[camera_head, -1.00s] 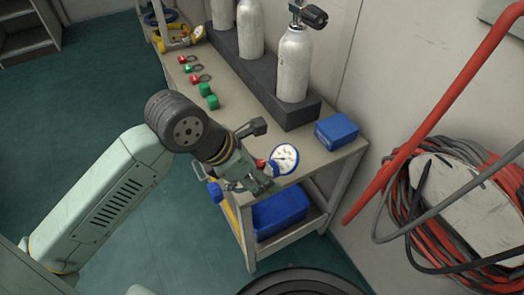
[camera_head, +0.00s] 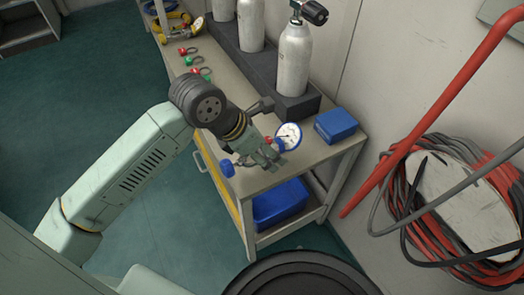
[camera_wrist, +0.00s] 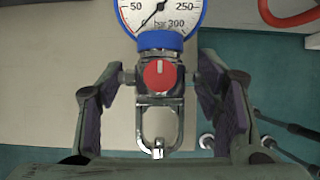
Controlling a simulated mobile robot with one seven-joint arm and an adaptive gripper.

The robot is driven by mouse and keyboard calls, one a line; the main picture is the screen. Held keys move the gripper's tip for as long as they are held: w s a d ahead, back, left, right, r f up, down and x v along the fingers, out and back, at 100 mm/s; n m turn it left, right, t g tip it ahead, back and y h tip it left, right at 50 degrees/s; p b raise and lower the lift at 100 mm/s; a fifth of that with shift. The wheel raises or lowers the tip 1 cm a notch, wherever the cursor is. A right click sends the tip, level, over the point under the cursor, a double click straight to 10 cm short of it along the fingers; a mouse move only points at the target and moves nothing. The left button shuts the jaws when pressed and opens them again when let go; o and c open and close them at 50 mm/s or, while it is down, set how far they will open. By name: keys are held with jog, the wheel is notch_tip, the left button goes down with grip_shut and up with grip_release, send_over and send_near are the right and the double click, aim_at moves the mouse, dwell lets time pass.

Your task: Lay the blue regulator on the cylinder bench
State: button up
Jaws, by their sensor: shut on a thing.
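The blue regulator shows in the head view as a blue-rimmed gauge (camera_head: 289,136) with a red knob beside it and a blue knob at its other end. In the wrist view it has a white dial, a red button and a metal yoke (camera_wrist: 160,118) between the fingers. My gripper (camera_head: 266,157) is shut on it, over the near end of the cylinder bench (camera_head: 318,150). It also shows in the wrist view (camera_wrist: 162,105). I cannot tell whether the regulator touches the bench top. My fingers hide part of its body in the head view.
White cylinders (camera_head: 294,62) stand in a dark rack (camera_head: 298,106) along the wall side. A blue box (camera_head: 335,125) sits at the near right corner. Red and green fittings (camera_head: 195,62) and a yellow regulator (camera_head: 184,30) lie farther back. A hose reel (camera_head: 450,200) is at right.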

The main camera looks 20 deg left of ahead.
jog(key=shift+w+f, duration=0.1)
jog(key=shift+w, duration=0.85)
jog(key=shift+w+b, duration=0.25)
jog(key=shift+b, duration=0.15)
jog(key=shift+f+b, duration=0.9)
jog(key=shift+b, duration=0.45)
jog(key=shift+b, duration=0.6)
jog(key=shift+f+b, duration=0.7)
jog(key=shift+b, duration=0.45)
jog(key=shift+b, duration=0.6)
dwell(0.5)
jog(key=shift+s+f+b, duration=0.1)
jog(key=shift+f+b, duration=0.6)
jog(key=shift+b, duration=0.4)
dwell(0.9)
